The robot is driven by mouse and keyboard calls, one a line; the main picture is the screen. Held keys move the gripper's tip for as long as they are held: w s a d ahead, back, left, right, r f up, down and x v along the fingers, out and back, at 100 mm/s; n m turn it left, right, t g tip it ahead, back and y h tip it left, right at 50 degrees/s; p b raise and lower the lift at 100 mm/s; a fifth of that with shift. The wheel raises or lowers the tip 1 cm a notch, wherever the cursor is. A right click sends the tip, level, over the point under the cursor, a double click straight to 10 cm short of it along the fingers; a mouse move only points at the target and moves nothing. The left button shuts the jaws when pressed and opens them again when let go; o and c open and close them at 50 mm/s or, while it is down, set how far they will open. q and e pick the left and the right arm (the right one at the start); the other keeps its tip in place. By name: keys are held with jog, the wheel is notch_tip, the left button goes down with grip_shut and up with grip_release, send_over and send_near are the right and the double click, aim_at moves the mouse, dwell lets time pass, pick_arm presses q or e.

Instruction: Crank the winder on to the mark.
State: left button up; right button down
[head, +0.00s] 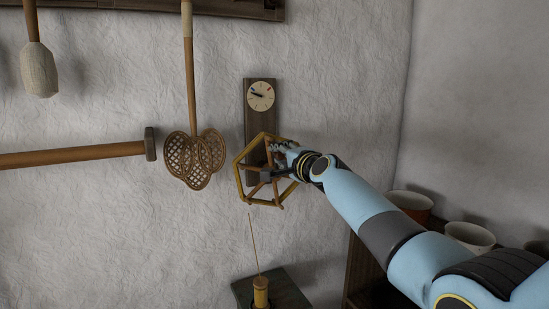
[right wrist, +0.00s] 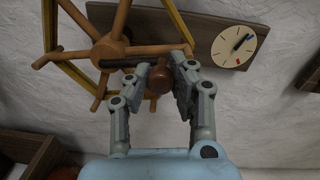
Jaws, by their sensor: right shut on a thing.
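The winder (head: 262,172) is a wooden wheel of spokes with yellow thread around its rim, mounted on a dark upright board (head: 259,118). It also shows in the right wrist view (right wrist: 108,52). A round cream dial (head: 261,95) sits at the top of the board, with a dark hand pointing left, a blue mark at upper left and a red mark at upper right. The dial (right wrist: 233,46) shows the hand near the blue mark, away from the red. My right gripper (right wrist: 163,78) is shut on the brown crank knob (right wrist: 159,80). My left gripper is out of view.
Below stands a yellow spool (head: 261,291) on a dark base, with a thin strand rising from it. A wicker beater (head: 194,158) and a hammer (head: 75,155) hang at left. Pots (head: 470,236) stand on a shelf at lower right. The wall left of the winder is close by.

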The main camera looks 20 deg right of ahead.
jog(key=shift+w+d+m, duration=0.1)
jog(key=shift+d+m, duration=0.65)
jog(key=shift+m, duration=0.25)
jog(key=c, duration=1.1)
grip_release()
jog(key=shift+d, duration=0.1)
jog(key=s+d, duration=0.1)
jog(key=s, duration=1.1)
jog(key=shift+d+r, duration=0.3)
jog(key=shift+d, duration=0.05)
